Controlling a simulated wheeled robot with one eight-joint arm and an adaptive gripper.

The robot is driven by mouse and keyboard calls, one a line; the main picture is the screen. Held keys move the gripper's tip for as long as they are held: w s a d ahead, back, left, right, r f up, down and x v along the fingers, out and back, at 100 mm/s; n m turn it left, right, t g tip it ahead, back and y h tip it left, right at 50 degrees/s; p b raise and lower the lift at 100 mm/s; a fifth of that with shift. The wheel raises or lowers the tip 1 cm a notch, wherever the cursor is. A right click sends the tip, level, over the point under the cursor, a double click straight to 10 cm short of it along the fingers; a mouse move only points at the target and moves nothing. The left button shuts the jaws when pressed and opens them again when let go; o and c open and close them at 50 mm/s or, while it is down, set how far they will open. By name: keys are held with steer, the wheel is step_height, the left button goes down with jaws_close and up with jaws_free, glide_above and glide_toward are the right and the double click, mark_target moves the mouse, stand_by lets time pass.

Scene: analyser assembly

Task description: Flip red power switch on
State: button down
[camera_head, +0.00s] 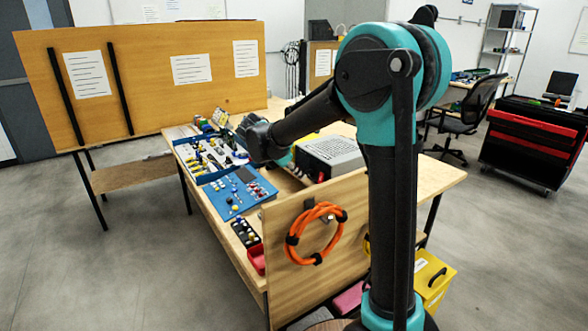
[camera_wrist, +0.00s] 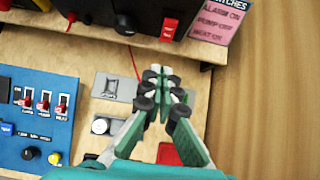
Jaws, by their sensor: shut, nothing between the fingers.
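A red switch (camera_wrist: 169,28) sits on the front of a dark unit (camera_wrist: 140,12) at the top of the wrist view. I cannot read a power label on it. Three smaller red switches (camera_wrist: 45,101) stand in a row on a blue panel (camera_wrist: 38,128) at the left. My gripper (camera_wrist: 159,78) is shut and empty, over the wooden board below the unit. Its tips are apart from the red switch in the picture. In the head view, the dark end of my arm hangs over the bench, and the fingertips are hard to make out.
A pink label card (camera_wrist: 214,18) is right of the red switch. A grey plate (camera_wrist: 114,87), a round white knob (camera_wrist: 100,126) and a red part (camera_wrist: 168,154) are near my fingers. In the head view, a grey box (camera_head: 330,152) and the blue panel (camera_head: 237,192) are on the bench.

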mark_target(319, 181)
steer(key=w+d+f, duration=0.3)
steer(key=d, duration=0.2)
steer(key=shift+d+f, duration=0.15)
steer(key=shift+f, duration=0.1)
steer(key=shift+w+d+f+t+h, duration=0.2)
steer(key=shift+t+h, duration=0.1)
steer(key=shift+h, duration=0.1)
stand_by(0.3)
steer(key=shift+r, duration=0.1)
steer(key=shift+r, duration=0.75)
